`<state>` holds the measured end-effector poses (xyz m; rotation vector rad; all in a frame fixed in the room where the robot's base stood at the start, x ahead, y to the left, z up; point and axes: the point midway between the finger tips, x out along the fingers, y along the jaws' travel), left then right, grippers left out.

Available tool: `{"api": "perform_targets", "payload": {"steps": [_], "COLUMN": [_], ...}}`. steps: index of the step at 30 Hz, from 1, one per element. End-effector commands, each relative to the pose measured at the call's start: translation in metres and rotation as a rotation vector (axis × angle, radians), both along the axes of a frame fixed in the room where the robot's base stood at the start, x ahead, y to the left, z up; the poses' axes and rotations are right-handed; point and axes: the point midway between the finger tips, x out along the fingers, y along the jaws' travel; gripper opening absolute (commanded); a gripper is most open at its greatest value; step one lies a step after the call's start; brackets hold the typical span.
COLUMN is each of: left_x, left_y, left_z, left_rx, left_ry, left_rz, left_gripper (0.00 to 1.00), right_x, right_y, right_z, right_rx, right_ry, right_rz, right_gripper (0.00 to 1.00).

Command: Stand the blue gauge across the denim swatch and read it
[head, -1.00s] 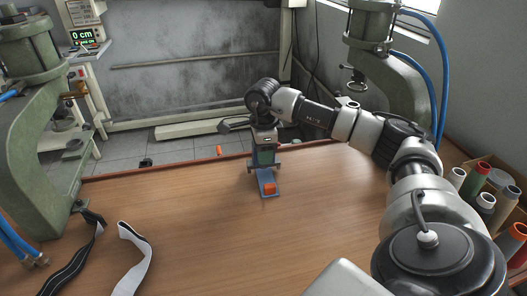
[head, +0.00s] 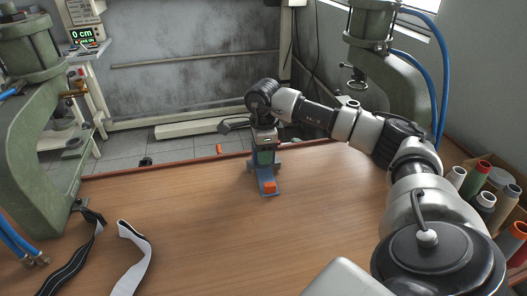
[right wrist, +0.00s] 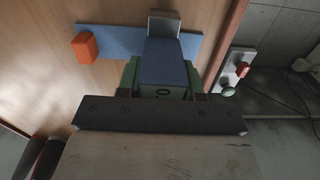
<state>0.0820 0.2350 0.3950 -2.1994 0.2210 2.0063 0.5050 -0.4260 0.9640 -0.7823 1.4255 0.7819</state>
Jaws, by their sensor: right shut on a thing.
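The denim swatch (head: 267,175) is a blue strip lying near the far edge of the table in the head view; it also shows in the right wrist view (right wrist: 115,40). An orange block (head: 269,187) sits on its near end. My right gripper (head: 265,157) points down over the swatch's far part. In the right wrist view its green-sided fingers (right wrist: 162,82) are shut on the blue gauge (right wrist: 165,62). The gauge crosses the strip there, with a grey part beyond it. Whether its underside touches the cloth is hidden. My left gripper is out of view.
Green presses stand at left (head: 35,120) and right (head: 395,80). Black (head: 78,255) and white (head: 133,255) straps lie at front left. Thread spools (head: 485,200) stand at the right. A display (head: 83,34) behind reads 0 cm. The middle of the tabletop (head: 200,220) is clear.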

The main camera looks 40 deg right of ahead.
Motion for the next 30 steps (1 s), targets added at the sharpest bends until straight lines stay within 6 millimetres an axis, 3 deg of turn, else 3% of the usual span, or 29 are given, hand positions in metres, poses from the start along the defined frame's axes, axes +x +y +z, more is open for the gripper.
{"api": "perform_targets", "payload": {"steps": [11, 12, 18, 26, 30], "left_x": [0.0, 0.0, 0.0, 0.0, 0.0], "left_y": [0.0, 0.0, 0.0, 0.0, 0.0], "left_z": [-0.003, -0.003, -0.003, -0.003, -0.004], "left_rx": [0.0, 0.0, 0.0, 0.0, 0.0], "left_ry": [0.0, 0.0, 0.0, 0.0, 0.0], "left_rz": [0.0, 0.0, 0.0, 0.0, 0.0], "left_gripper": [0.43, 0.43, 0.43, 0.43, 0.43], "right_x": [0.0, 0.0, 0.0, 0.0, 0.001], "right_y": [0.0, 0.0, 0.0, 0.0, 0.0], "right_z": [-0.005, -0.004, -0.004, -0.004, 0.009], "right_rx": [0.0, 0.0, 0.001, 0.001, 0.001], "right_ry": [-0.001, -0.001, -0.001, 0.001, -0.003], "right_rz": [0.0, 0.0, 0.0, 0.0, 0.0], "right_gripper": [0.04, 0.39, 0.66, 0.66, 0.66]}}
